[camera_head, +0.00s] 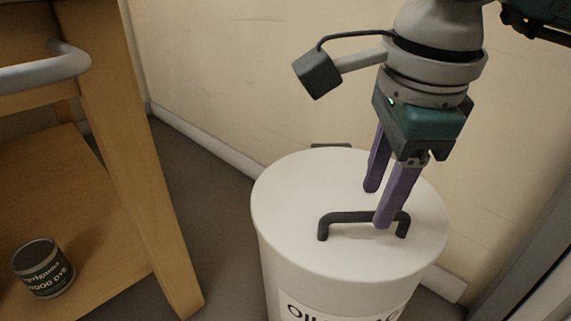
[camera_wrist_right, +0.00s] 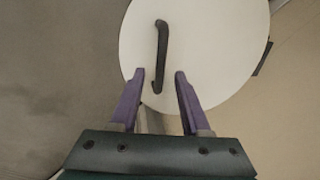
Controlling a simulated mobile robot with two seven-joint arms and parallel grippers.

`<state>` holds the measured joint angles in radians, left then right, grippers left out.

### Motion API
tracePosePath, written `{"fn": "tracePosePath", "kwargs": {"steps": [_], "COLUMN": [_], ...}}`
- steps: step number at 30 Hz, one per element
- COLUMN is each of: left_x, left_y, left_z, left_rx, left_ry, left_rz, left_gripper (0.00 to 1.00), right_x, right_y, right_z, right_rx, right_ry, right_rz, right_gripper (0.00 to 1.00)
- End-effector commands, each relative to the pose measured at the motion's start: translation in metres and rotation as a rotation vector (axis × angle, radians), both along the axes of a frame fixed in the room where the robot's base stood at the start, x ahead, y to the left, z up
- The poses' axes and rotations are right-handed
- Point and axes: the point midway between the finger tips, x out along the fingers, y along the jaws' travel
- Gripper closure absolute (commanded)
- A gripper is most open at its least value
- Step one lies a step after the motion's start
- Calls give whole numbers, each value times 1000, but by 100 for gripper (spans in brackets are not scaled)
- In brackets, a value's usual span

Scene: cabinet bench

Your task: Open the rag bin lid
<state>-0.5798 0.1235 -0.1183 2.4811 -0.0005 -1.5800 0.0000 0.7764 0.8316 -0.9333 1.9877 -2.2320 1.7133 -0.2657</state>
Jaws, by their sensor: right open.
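The rag bin (camera_head: 285,270) is a white round bin with a dark-lettered label on its front. Its white lid (camera_head: 300,185) is shut and carries a dark bar handle (camera_head: 345,217). My right gripper (camera_head: 378,208) is open and points down over the lid near the right end of the handle. In the right wrist view the open fingers (camera_wrist_right: 161,72) have the near end of the handle (camera_wrist_right: 161,50) between them in the picture, with gaps on both sides. I cannot tell whether the fingers reach down around it. My left gripper is not in view.
A wooden cart (camera_head: 135,150) with a grey bar handle (camera_head: 50,70) stands at the left. A tin of wood dye (camera_head: 43,268) sits on its lower shelf. The cream wall (camera_head: 230,70) is close behind the bin. Bare floor (camera_head: 215,200) lies between cart and bin.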

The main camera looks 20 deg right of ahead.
Motion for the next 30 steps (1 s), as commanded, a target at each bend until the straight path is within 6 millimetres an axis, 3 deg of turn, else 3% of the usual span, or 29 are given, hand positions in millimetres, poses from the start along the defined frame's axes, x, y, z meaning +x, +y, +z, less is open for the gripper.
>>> {"fn": "tracePosePath", "kwargs": {"steps": [1, 4, 15, 27, 30], "left_x": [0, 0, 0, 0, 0], "left_y": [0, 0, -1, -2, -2], "left_z": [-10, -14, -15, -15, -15], "left_rx": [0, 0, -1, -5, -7], "left_ry": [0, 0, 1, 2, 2], "left_rz": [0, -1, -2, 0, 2], "left_gripper": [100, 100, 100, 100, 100], "right_x": [1, 3, 4, 4, 4], "right_y": [-1, -1, -2, -1, -1], "right_z": [-13, -20, -23, -23, -23], "right_rx": [0, 2, 1, 2, 2], "right_ry": [2, 1, 1, 0, 0], "right_rz": [-1, -1, 0, 0, 0], "right_gripper": [53, 53, 54, 99, 100]}}
